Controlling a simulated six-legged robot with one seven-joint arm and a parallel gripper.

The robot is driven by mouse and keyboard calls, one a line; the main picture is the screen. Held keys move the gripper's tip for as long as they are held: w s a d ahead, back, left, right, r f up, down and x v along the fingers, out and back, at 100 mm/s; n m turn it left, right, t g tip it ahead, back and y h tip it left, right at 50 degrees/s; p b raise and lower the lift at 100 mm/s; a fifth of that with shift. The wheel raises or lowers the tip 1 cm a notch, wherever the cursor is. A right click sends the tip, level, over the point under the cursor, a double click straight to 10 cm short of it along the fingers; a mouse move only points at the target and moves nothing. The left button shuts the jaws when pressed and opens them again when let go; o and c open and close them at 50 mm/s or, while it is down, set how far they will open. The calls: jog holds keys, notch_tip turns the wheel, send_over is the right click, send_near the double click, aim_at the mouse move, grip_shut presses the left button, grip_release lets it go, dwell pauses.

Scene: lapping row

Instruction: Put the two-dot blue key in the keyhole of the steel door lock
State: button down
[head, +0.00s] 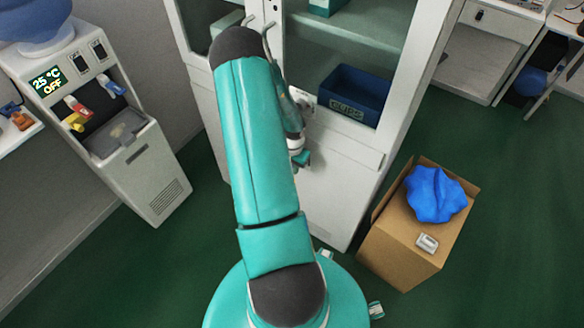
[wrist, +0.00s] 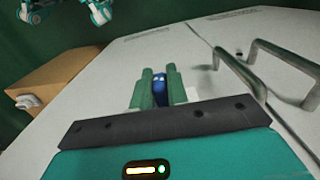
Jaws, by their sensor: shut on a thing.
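In the wrist view my gripper (wrist: 160,84) has its two green fingers shut on a small blue key (wrist: 160,92). Only part of the key shows between the fingers, and its dots are too small to count. The fingers point toward the pale cabinet doors (wrist: 120,75). I cannot tell whether the key touches the door. A small dark round spot (wrist: 238,53) shows beside the metal handles; I cannot tell whether it is the keyhole. In the head view my arm hides most of the gripper and the door in front of it.
Two bar handles (wrist: 285,62) stand out from the doors. In the head view a dark blue bin (head: 352,95) sits behind the glass. A cardboard box (head: 400,245) with a blue bag (head: 436,194) stands right of the cabinet. A water dispenser (head: 150,175) stands left.

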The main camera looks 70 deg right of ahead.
jog(key=c, duration=1.3)
grip_release()
jog(key=shift+d, duration=0.1)
jog(key=w+a+m+t+y, duration=0.1)
jog(key=w+a+y, duration=0.1)
jog(key=w+a, duration=0.3)
jog(key=w+a+r+m+t+y, duration=0.1)
jog(key=w+a, duration=0.5)
jog(key=a, duration=0.7)
jog(key=w+a+r+m+t+y, duration=0.1)
jog(key=w+a, duration=0.4)
jog(key=a, duration=0.5)
jog(key=shift+w+m+y, duration=0.15)
jog(key=shift+m+y, duration=0.15)
jog(key=shift+y, duration=0.6)
